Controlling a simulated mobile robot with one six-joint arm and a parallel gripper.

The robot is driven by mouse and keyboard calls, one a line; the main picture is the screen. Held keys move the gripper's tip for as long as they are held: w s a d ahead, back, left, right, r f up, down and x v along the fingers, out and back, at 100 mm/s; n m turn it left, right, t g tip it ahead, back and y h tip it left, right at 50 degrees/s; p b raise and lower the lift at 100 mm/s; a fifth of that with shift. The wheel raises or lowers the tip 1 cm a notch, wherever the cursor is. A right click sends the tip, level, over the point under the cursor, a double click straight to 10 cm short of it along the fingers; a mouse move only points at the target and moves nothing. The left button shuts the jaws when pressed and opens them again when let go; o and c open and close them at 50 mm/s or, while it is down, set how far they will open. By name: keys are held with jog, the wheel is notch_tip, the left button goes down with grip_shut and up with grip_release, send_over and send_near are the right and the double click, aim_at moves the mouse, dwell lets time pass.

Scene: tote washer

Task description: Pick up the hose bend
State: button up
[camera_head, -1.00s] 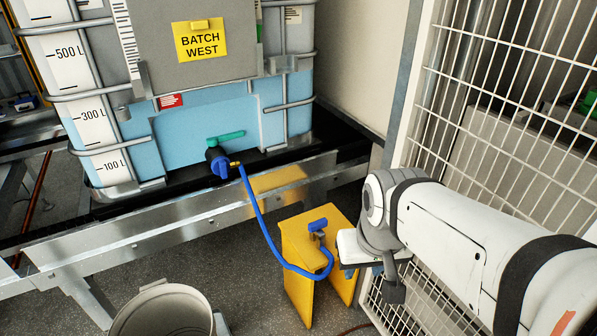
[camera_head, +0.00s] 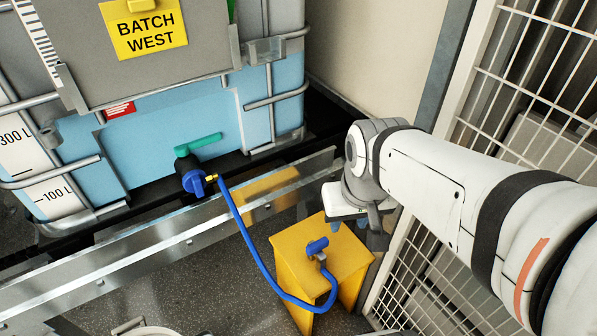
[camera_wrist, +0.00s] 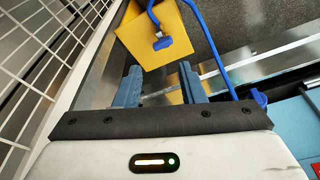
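The hose bend (camera_head: 317,247), a small piece with a blue top and grey body at the end of the blue hose (camera_head: 243,235), sits on top of the yellow stand (camera_head: 349,254). It also shows in the wrist view (camera_wrist: 163,43), beyond my fingertips and roughly in line with the gap between them. My gripper (camera_wrist: 160,68) is open, with two blue fingers apart and nothing between them. In the head view my gripper (camera_head: 345,226) hangs above the back right part of the stand, apart from the hose bend. Its fingers are partly hidden there by the wrist.
The hose runs to a blue fitting on the valve with a green handle (camera_head: 198,145) on the blue-filled tank (camera_head: 160,140) marked BATCH WEST. A metal rail (camera_head: 150,250) lies behind the stand. A white mesh fence (camera_head: 540,80) stands right. A bucket rim (camera_head: 145,328) shows low left.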

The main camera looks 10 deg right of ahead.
aim_at(318, 244)
jog(key=shift+o, duration=0.6)
jog(key=shift+a+f, duration=0.1)
jog(key=o, duration=0.9)
jog(key=w+f+n+b, duration=0.1)
jog(key=w+f+b, duration=0.4)
jog(key=f, duration=0.3)
jog(key=w+f+n+g+b, duration=0.1)
jog(key=w+f+b, duration=0.5)
jog(key=f, duration=0.3)
jog(key=shift+w+n+g+b, duration=0.25)
jog(key=shift+n+g+b, duration=0.05)
jog(key=o, duration=0.3)
jog(key=w+f+b, duration=0.2)
jog(key=f, duration=0.3)
jog(key=w+f+n+b, duration=0.1)
jog(key=w+f+b, duration=0.1)
jog(key=f, duration=0.4)
jog(key=w+f+n+g+b, duration=0.1)
jog(key=w+f+b, duration=0.2)
jog(key=f, duration=0.3)
jog(key=shift+w+a+f, duration=0.25)
jog(key=shift+w, duration=0.05)
jog(key=shift+o, duration=0.2)
jog(key=shift+w+d+f+b, duration=0.15)
jog(key=shift+f+b, duration=0.3)
jog(key=shift+f, duration=1)
jog(key=shift+w+d+f+b, duration=0.15)
jog(key=shift+f+b, duration=0.3)
jog(key=shift+f, duration=0.95)
